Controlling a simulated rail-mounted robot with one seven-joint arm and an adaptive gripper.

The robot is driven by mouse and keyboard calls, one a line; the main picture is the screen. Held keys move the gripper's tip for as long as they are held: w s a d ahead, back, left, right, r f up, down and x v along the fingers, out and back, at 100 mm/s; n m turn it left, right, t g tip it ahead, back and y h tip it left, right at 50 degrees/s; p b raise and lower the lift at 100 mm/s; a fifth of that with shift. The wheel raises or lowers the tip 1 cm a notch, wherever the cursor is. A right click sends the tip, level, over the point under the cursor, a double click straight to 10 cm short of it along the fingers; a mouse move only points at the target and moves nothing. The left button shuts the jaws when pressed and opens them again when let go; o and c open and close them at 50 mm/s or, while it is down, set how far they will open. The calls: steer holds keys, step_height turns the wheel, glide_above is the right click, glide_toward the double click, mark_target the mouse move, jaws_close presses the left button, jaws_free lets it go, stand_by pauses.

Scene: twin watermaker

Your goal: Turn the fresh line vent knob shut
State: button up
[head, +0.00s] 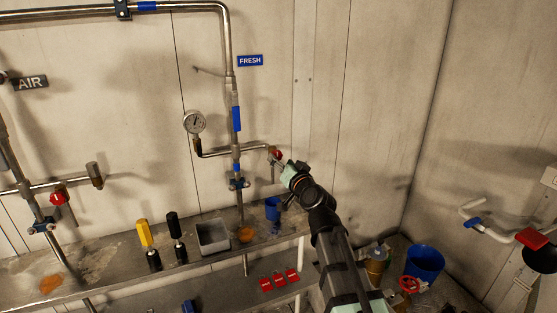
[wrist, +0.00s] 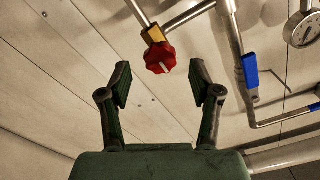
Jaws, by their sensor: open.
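The fresh line is a vertical steel pipe with blue bands under the blue FRESH sign (head: 250,60). A side branch runs right from it to a small red knob (head: 277,153). In the wrist view the red knob (wrist: 160,57) sits on a brass fitting (wrist: 153,34), just beyond the fingertips and between their lines. My gripper (wrist: 162,85) is open and empty, its two fingers apart, and does not appear to touch the knob. In the head view my gripper (head: 285,163) is close to the knob at its lower right and partly covers that area.
A pressure gauge (head: 194,122) stands on the left branch. A blue lever (wrist: 250,70) is right of the knob. The AIR line with another red knob (head: 60,199) is left.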

steer(key=v, duration=0.8)
steer(key=shift+s, duration=0.3)
steer(key=shift+d, duration=0.1)
steer(key=s+d+f+g+h, duration=0.2)
steer(key=s+f+g, duration=0.2)
steer(key=f, duration=0.9)
steer(key=s+d+f+n+g+h+p, duration=0.15)
steer(key=s+f+g, duration=0.25)
steer(key=f, duration=1)
steer(key=s+d+f+g+h+b, duration=0.15)
steer(key=s+f+g, duration=0.25)
steer(key=f, duration=0.9)
steer(key=s+d+f+g+h+p, duration=0.2)
steer(key=s+d+f+g, duration=0.4)
steer(key=s+f, duration=0.8)
steer(key=s+d+f+g, duration=0.1)
steer(key=s+d+f, duration=0.1)
steer(key=s, duration=0.5)
steer(key=s+d+f+g, duration=0.2)
steer(key=s+f, duration=0.3)
steer(key=s, duration=0.3)
steer(key=s+d+f+m+g+h+p, duration=0.1)
steer(key=s+d+f, duration=0.1)
steer(key=s, duration=0.5)
steer(key=shift+s+d+f+g, duration=0.35)
steer(key=shift+f+g, duration=0.05)
steer(key=shift+f, duration=0.3)
